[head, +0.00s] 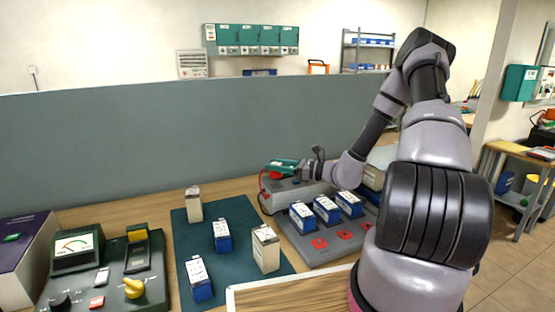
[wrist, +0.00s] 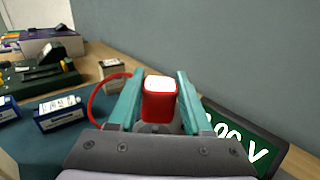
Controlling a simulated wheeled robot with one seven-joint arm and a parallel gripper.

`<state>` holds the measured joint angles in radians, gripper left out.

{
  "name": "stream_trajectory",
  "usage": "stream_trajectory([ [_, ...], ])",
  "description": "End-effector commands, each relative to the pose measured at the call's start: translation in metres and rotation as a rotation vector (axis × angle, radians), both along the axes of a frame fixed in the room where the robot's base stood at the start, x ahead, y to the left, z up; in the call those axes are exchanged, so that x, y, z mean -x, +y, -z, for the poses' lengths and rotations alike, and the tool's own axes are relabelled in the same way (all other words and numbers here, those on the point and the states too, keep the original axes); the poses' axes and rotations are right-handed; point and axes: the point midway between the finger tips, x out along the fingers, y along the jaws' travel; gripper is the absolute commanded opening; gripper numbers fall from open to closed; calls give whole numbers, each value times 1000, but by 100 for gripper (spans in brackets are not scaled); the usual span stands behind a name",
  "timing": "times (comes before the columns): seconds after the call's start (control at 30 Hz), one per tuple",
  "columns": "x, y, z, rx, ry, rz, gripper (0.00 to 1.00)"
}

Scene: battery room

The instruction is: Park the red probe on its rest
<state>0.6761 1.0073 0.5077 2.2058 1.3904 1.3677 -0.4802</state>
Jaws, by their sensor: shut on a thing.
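The red probe (wrist: 159,104), with a white end face, sits between the two teal fingers of my gripper (wrist: 158,78) in the wrist view. The fingers are shut on it. A red cable (wrist: 92,98) loops out to the left from it. In the head view, my gripper (head: 284,166) is at the back of the bench, and a small red part of the probe (head: 275,175) shows below the fingers. A grey meter case (head: 312,192) stands beneath the gripper. Its green display (wrist: 240,143) shows partly in the wrist view. I cannot make out the probe's rest.
A grey tray (head: 327,252) with several blue batteries and red pads is in front of the meter. Several batteries stand on a dark green mat (head: 238,258). A tester with knobs (head: 105,280) is at left. A grey partition (head: 180,145) closes the back.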

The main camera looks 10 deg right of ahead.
Motion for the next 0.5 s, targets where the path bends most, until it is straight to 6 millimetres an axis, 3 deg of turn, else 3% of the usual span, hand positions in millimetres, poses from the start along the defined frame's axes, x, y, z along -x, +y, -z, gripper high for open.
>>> stream_trajectory([
  [0.2,0,0,19,-1,2,0,0],
  [0.5,0,0,26,1,-1,1,0],
])
